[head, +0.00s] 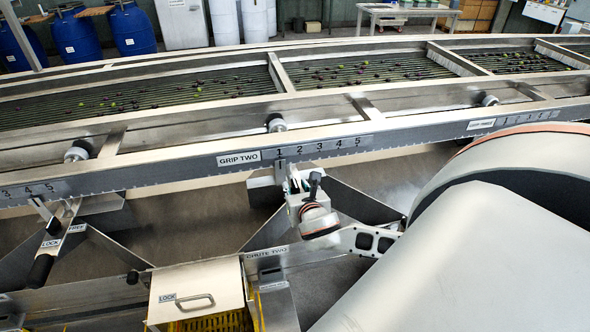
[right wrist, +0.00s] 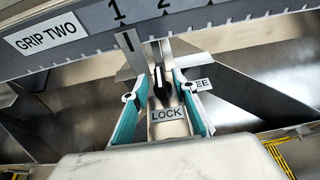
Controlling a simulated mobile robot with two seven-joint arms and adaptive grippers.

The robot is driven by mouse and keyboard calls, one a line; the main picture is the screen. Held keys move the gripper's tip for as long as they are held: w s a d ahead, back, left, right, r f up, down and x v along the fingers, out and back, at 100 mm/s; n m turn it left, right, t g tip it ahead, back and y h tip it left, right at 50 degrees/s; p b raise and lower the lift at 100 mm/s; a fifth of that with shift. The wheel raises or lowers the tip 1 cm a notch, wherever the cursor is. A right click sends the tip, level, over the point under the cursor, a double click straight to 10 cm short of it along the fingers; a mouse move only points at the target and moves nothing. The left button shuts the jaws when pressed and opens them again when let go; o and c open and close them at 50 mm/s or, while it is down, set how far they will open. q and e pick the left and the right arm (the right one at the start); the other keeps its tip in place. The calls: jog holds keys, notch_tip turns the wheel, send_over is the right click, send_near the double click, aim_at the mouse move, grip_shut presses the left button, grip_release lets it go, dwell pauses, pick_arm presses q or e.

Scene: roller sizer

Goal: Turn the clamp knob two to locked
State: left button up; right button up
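The clamp knob two (right wrist: 158,82) shows in the right wrist view as a small black upright piece on the metal bracket of grip two. A LOCK label (right wrist: 166,114) lies on the near side of it, and a partly covered label ending in "EE" (right wrist: 203,85) is on its right. My right gripper (right wrist: 160,92) is open, with one teal finger on each side of the knob. Gaps show between fingers and knob. In the head view my right gripper (head: 297,188) is at the bracket below the GRIP TWO scale and largely hides the knob. My left gripper is out of view.
The GRIP TWO rail (head: 200,172) with its numbered scale runs just behind the gripper. Angled metal chute walls (head: 350,200) stand on both sides. A lidded LOCK box (head: 198,285) is in front. Another clamp with a black handle (head: 40,270) is at left.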

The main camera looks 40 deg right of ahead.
jog(key=v, duration=1)
jog(key=shift+r, duration=0.1)
